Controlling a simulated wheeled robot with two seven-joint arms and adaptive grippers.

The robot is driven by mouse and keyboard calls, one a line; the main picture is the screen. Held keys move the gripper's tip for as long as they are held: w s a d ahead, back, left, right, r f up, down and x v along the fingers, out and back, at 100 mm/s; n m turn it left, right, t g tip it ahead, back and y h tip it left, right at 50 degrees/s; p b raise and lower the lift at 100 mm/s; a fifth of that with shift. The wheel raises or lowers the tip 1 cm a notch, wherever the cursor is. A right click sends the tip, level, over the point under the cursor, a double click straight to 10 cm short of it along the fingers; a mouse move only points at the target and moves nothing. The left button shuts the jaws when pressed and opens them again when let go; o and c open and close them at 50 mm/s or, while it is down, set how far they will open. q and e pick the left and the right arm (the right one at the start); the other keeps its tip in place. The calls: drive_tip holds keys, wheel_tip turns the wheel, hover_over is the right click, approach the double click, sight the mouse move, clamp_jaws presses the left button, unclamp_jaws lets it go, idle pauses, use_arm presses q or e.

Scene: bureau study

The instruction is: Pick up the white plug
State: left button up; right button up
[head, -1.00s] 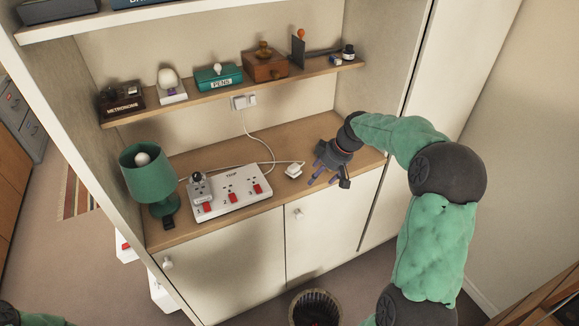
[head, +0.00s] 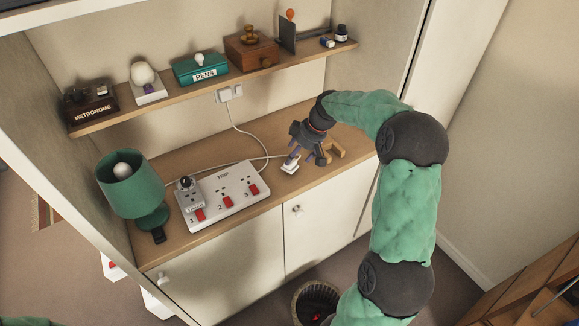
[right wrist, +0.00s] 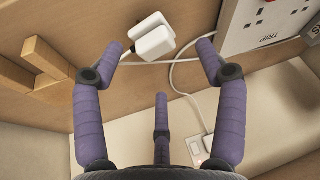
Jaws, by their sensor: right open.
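The white plug (head: 290,164) lies on the wooden desk surface to the right of the power strip, with its white cable trailing from it. My right gripper (head: 306,160) is just beside and above the plug, pointing down at the desk. In the right wrist view the plug (right wrist: 152,38) lies ahead, between the tips of the two outer purple fingers. The right gripper (right wrist: 160,60) is open, its fingers spread and nothing held. In the head view a finger partly covers the plug. My left gripper does not show; only a bit of green arm is at the bottom left.
A power strip (head: 222,194) with red switches and a timer stands left of the plug, beside a green lamp (head: 131,186). Wooden pegs (head: 336,150) stand right of the gripper. A shelf (head: 222,81) with several objects hangs above. A wall socket (head: 229,93) is behind.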

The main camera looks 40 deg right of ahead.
sight(293, 166)
drive_tip(key=shift+w+d+b+x, duration=0.15)
drive_tip(key=shift+b+x, duration=0.25)
drive_tip(key=shift+x, duration=0.9)
drive_tip(key=shift+w+d+b+x, duration=0.1)
drive_tip(key=shift+d+b+x, duration=0.2)
drive_tip(key=shift+x, duration=1)
drive_tip(key=shift+a+r, duration=0.1)
drive_tip(key=shift+c, duration=0.3)
drive_tip(key=c, duration=1.2)
